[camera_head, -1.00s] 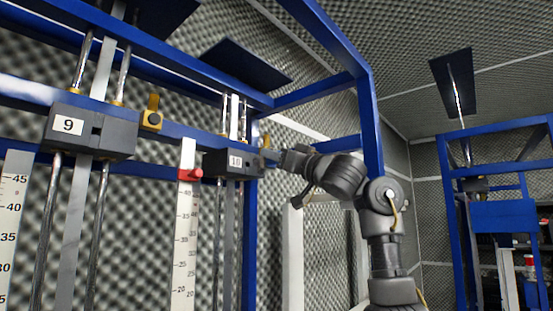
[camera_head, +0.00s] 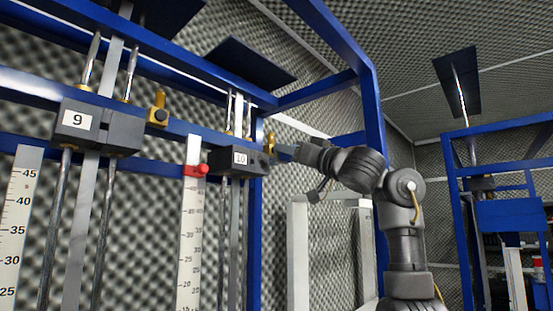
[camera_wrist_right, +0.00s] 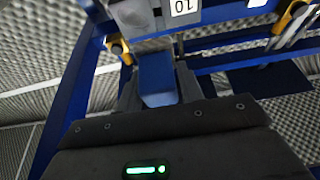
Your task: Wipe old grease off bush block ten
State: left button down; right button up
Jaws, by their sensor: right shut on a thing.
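Bush block ten (camera_head: 225,161) is a dark grey block with a white "10" label on the blue frame, around upright rods. In the right wrist view its grey body (camera_wrist_right: 132,14) is at the top, with the label upside down. My right gripper (camera_head: 287,150) is just right of the block, beside a brass fitting. In the wrist view this gripper (camera_wrist_right: 158,92) is shut on a blue cloth-like piece (camera_wrist_right: 156,72) that reaches toward the block. I cannot tell whether it touches the block. No grease can be made out. My left gripper is not in view.
Block nine (camera_head: 112,130) stands to the left. A brass fitting (camera_head: 270,142) sits right of block ten, another (camera_head: 157,110) between the blocks. A white scale (camera_head: 190,240) with a red clamp (camera_head: 196,170) hangs left of block ten. A blue post (camera_head: 371,120) rises behind my arm.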

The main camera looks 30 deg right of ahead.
jog(key=w+a+p, duration=0.2)
jog(key=w+p, duration=0.2)
jog(key=w, duration=0.2)
jog(key=shift+w+a, duration=0.15)
jog(key=shift+w, duration=0.1)
jog(key=shift+w+a+p, duration=0.3)
jog(key=shift+w+p, duration=0.35)
jog(key=shift+w, duration=0.25)
dwell(0.8)
